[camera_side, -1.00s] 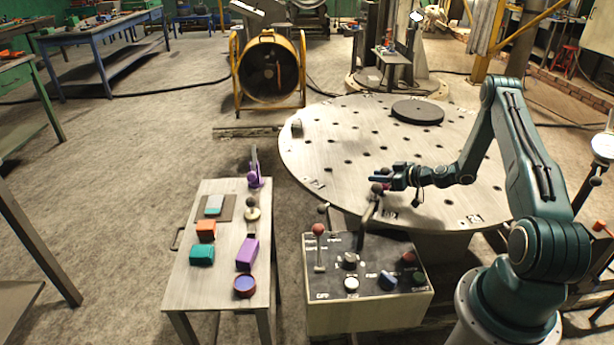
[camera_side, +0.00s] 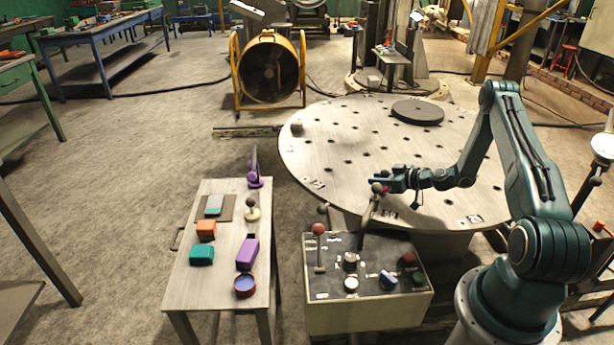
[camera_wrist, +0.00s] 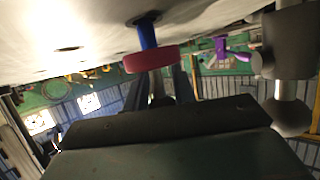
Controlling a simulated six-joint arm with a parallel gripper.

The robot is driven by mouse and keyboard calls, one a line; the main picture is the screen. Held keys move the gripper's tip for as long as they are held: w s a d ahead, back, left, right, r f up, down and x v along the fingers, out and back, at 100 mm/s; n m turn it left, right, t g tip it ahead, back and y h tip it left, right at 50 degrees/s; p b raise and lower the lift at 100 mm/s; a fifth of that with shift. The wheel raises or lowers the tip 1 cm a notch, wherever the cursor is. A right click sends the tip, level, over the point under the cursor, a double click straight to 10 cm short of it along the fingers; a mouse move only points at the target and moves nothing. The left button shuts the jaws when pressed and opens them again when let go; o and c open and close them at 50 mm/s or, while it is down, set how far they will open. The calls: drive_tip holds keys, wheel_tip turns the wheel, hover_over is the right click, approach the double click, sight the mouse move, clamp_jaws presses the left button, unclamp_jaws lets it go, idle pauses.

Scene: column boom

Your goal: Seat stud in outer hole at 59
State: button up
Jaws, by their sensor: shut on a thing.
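The stud shows in the wrist view as a blue shank with a pinkish-red round collar (camera_wrist: 150,59). My gripper (camera_wrist: 166,84) is shut on it, with the grey fingers behind the collar. The shank's tip is at a dark hole in the round plate (camera_wrist: 60,25); I cannot tell how deep it is in. In the side view my gripper (camera_side: 381,186) is low over the front rim of the plate (camera_side: 335,180). The stud there is small and partly hidden behind a lever's ball knob. The number beside this hole is not readable.
A lever with a grey ball (camera_wrist: 291,116) stands close beside my gripper, rising from the control box (camera_side: 360,312). A small bench (camera_side: 222,265) with coloured blocks stands to the left. A dark disc (camera_side: 418,112) lies on the plate's far side.

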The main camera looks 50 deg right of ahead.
drive_tip(key=shift+f, duration=0.55)
drive_tip(key=o, duration=0.7)
drive_tip(key=shift+r, duration=3.75)
drive_tip(key=o, duration=0.6)
